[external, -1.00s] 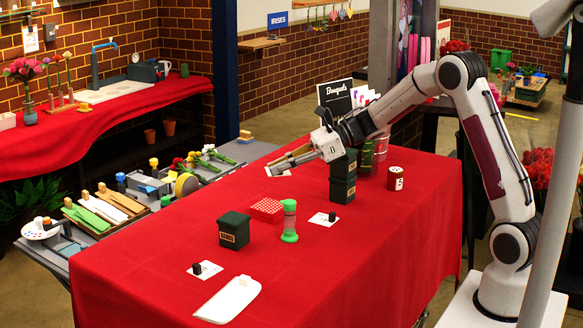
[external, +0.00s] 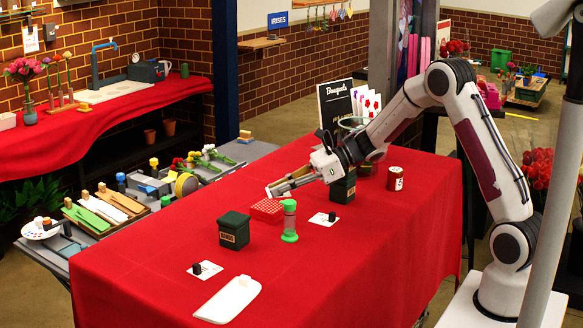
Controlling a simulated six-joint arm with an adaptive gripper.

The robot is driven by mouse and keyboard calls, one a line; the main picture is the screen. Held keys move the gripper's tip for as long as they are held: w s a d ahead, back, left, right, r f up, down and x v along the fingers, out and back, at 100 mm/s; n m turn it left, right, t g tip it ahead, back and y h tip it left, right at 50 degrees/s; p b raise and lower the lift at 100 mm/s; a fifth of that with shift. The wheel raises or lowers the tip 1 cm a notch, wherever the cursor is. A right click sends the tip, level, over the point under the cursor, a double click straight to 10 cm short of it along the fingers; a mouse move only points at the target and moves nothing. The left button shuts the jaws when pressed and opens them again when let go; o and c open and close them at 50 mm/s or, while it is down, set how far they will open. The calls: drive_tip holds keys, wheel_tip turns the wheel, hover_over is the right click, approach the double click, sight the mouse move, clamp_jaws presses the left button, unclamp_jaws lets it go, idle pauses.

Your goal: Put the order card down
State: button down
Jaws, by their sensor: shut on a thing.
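The fingers hide most of the card.
A dark green box (external: 234,231) stands left of the timer. A white tray (external: 230,300) lies at the front. The red cloth at the front right is clear.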

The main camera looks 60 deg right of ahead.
drive_tip(key=shift+f, duration=0.35)
drive_tip(key=shift+f, duration=1.9)
drive_tip(key=shift+f, duration=0.1)
drive_tip(key=c, duration=2.1)
unclamp_jaws()
drive_tip(key=shift+c, duration=0.2)
